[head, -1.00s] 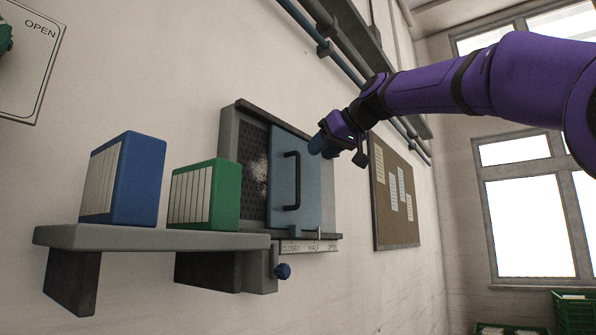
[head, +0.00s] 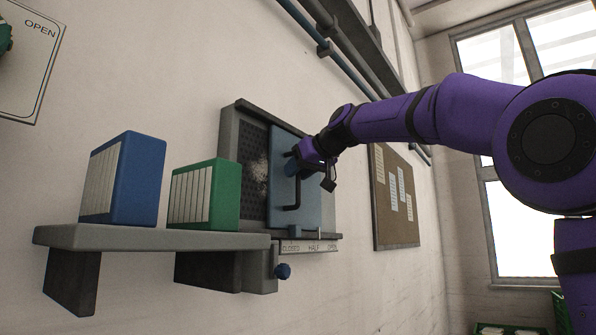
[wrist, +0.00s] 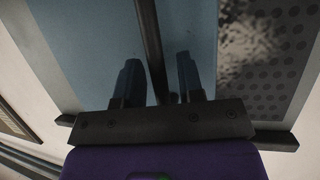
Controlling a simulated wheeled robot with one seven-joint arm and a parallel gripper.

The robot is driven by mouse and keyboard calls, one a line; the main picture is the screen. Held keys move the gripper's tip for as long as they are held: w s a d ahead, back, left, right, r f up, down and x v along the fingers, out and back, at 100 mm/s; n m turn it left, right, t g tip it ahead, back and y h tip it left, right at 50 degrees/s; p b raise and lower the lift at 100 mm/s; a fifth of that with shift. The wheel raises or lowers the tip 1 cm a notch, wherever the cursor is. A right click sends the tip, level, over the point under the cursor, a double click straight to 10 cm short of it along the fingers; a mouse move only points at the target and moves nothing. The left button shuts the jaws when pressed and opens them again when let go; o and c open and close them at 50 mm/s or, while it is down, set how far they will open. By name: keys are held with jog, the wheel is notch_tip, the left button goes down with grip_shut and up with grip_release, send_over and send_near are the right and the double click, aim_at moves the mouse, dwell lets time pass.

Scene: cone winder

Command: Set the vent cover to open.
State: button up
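The vent cover (head: 310,200) is a blue-grey sliding panel with a black upright bar handle (head: 291,207). It covers the right part of the dark perforated grille (head: 252,165); the left part is bare. A small tab on its lower edge is above the left part of the label strip (head: 314,247), which reads CLOSED, HALF, OPEN from left to right. My gripper (head: 293,165) is at the upper part of the handle. In the wrist view my gripper's two blue fingers (wrist: 157,68) stand apart, one on each side of the handle bar (wrist: 148,40), with visible gaps.
A shelf (head: 150,238) below left of the vent holds a blue binder (head: 140,178) and a green binder (head: 206,194). A blue knob (head: 283,271) sticks out below the vent. A notice board (head: 394,200) hangs to the right. Pipes (head: 340,58) run above.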

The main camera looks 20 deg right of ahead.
grip_shut()
send_near(309, 186)
jog(key=x, duration=0.5)
jog(key=shift+w+a, duration=0.15)
jog(key=shift+o, duration=0.9)
grip_release()
jog(key=v, duration=1)
jog(key=shift+s+r, duration=0.2)
jog(key=shift+s, duration=0.15)
